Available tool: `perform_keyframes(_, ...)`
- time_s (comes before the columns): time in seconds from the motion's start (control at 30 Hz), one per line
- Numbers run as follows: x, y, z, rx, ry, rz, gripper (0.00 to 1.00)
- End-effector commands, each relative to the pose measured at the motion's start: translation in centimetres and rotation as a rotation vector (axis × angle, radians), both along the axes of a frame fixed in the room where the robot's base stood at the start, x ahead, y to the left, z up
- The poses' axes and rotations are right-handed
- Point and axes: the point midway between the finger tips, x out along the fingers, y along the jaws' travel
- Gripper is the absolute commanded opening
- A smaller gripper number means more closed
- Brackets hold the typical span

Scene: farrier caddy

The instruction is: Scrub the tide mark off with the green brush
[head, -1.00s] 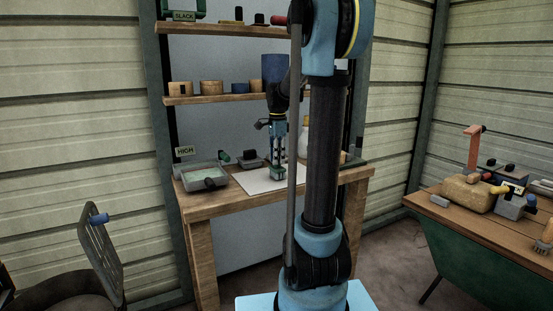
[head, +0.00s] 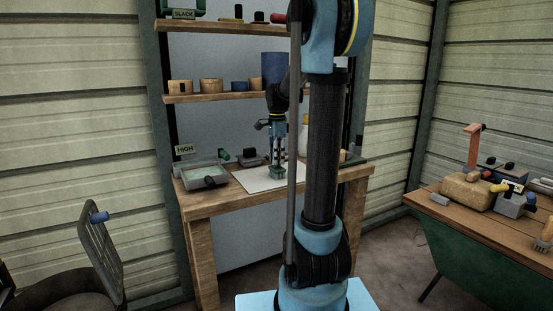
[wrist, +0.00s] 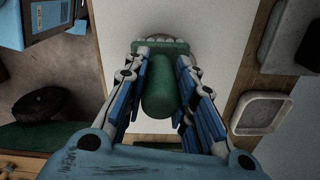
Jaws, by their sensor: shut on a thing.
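My gripper (wrist: 160,98) is shut on the green brush (wrist: 159,86), with its fingers on both sides of the handle. The brush's pale bristles show at the far edge of its head, over the white board (wrist: 215,25). A faint greyish round mark (wrist: 168,19) shows on the board just beyond the brush head, partly hidden by it; it looks like the tide mark. In the head view my gripper (head: 278,154) points down at the bench with the brush (head: 277,171) low over the white board (head: 252,182). I cannot tell whether the bristles touch it.
A shallow tray (head: 224,186) with a dark object (head: 210,181) stands left of the board. A small pale square dish (wrist: 261,113) lies right of the board in the wrist view. Shelves (head: 215,97) with pots rise behind. A second table (head: 465,215) stands at the right.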

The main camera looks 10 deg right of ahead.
Motion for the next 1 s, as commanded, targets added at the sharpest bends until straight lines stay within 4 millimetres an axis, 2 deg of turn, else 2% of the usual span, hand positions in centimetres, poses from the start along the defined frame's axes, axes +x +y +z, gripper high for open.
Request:
perform_keyframes(0.7, 3.6, 1.1, 0.2, 0.000, 0.000, 0.000, 0.00)
perform_keyframes(1.0, 3.8, 1.2, 0.2, 0.000, 0.000, 0.000, 0.00)
